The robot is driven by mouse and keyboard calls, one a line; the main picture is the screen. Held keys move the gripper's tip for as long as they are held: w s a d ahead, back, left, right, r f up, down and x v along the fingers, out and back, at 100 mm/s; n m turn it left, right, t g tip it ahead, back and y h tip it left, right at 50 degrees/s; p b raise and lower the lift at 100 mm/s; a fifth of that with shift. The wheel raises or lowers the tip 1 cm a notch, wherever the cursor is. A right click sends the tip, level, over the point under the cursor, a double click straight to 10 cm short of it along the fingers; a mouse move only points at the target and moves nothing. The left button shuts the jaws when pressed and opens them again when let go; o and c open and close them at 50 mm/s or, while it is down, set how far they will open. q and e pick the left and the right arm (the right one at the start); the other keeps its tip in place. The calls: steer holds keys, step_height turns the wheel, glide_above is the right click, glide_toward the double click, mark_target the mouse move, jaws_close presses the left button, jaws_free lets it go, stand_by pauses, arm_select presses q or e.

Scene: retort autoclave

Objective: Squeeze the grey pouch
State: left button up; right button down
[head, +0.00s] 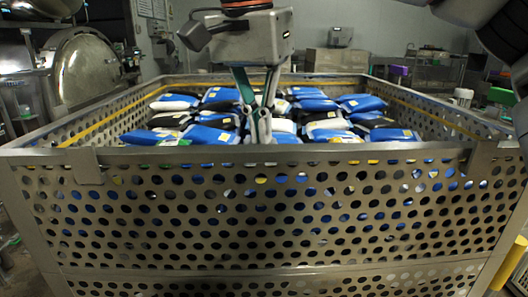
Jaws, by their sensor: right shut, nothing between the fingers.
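Many pouches lie packed in a perforated metal basket (270,225). Most are blue, and some show black or pale whitish-grey faces. One pale pouch (326,125) lies just right of my fingers, and another pale pouch (174,104) lies at the left. I cannot tell for sure which one is the grey pouch. My right gripper (260,136) points down over the front middle of the basket. Its fingers are shut with nothing between them, and their tips are close to the pouches behind the front rim. Contact is unclear. My left gripper is not in view.
The basket's front wall and side rims stand up around the pouches. A round metal autoclave door (88,68) is at the left. A trolley (430,65) with small items is at the back right.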

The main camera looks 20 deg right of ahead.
steer(key=shift+s+f, duration=0.1)
steer(key=shift+f, duration=0.15)
